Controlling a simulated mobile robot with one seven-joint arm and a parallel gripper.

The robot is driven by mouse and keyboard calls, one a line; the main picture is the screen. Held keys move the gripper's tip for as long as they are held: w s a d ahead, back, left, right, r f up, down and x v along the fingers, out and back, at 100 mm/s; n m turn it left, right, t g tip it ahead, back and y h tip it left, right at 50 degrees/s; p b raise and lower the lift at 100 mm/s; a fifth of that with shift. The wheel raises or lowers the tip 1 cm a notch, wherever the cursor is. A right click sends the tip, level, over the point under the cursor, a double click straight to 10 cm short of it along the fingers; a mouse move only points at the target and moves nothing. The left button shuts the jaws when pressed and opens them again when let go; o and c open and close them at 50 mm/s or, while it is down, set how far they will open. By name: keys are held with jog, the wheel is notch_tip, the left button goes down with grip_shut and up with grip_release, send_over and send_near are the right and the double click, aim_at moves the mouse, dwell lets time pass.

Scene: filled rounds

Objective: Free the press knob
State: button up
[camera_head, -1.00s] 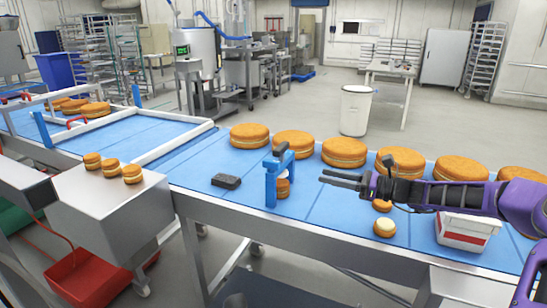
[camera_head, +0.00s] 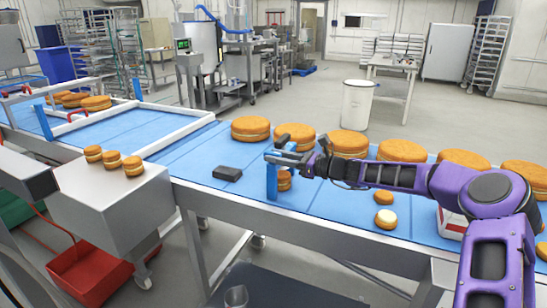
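The blue press (camera_head: 271,184) stands on the blue belt table, with a small cake (camera_head: 284,182) inside its frame. My gripper (camera_head: 280,156) is at the top of the press, its grey fingers reaching in from the right across the press's upper part. The fingers and the press top overlap in this view, so the knob is mostly hidden. I cannot tell whether the fingers touch or close on it.
A dark block (camera_head: 227,173) lies left of the press. Large filled cakes (camera_head: 295,137) line the far side of the belt (camera_head: 215,200). Two small rounds (camera_head: 385,219) lie to the right, near a white and red box (camera_head: 450,222) partly behind my arm.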

jog(key=shift+w+a, duration=0.2)
jog(key=shift+a, duration=0.35)
grip_shut()
jog(key=shift+r, duration=0.1)
